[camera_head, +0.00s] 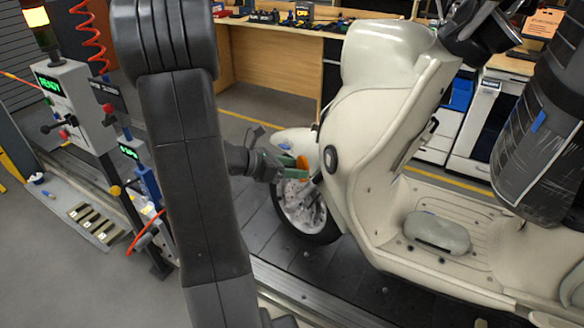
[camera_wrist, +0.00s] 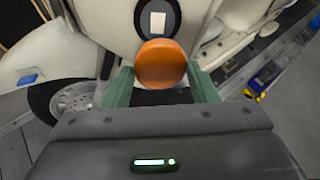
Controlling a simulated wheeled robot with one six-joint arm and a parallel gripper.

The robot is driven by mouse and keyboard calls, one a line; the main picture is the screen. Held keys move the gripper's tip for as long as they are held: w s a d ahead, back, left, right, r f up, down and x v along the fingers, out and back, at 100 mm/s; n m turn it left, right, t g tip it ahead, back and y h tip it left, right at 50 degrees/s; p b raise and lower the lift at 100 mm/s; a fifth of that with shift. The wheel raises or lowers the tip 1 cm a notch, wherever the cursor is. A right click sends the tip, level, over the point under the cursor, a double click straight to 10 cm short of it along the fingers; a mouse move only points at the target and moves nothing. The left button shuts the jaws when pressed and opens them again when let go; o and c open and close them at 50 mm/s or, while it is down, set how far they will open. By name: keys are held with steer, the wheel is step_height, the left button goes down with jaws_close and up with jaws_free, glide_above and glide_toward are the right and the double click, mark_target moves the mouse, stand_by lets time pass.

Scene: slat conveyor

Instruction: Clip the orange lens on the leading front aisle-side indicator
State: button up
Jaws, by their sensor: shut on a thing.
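My gripper (camera_head: 287,166) is beside the front of the cream scooter (camera_head: 372,140), above its front wheel (camera_head: 303,207). In the wrist view, the two green fingers of my gripper (camera_wrist: 160,90) are shut on the round orange lens (camera_wrist: 160,64). The lens also shows as a small orange patch in the head view (camera_head: 303,162). A dark oval indicator socket (camera_head: 330,158) sits on the scooter's front panel, just right of the lens. In the wrist view, the dark socket with a pale centre (camera_wrist: 158,22) shows just beyond the lens. The lens appears apart from it.
The scooter stands on the slat conveyor (camera_head: 262,228). A control post with a green READY display (camera_head: 52,86) stands at left. A wooden workbench (camera_head: 270,62) is behind. A grey pad (camera_head: 437,232) lies on the scooter's footboard.

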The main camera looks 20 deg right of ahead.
mark_target(328, 161)
steer(key=d, duration=0.4)
steer(key=d+b, duration=0.1)
steer(key=d, duration=0.2)
steer(key=shift+w+f, duration=0.15)
steer(key=shift+w, duration=0.15)
steer(key=shift+a+r, duration=0.1)
steer(key=shift+r, duration=0.15)
stand_by(0.5)
stand_by(0.4)
steer(key=shift+d+f, duration=0.1)
steer(key=shift+d, duration=0.2)
steer(key=o, duration=1)
steer(key=shift+o, duration=0.2)
steer(key=shift+a, duration=0.15)
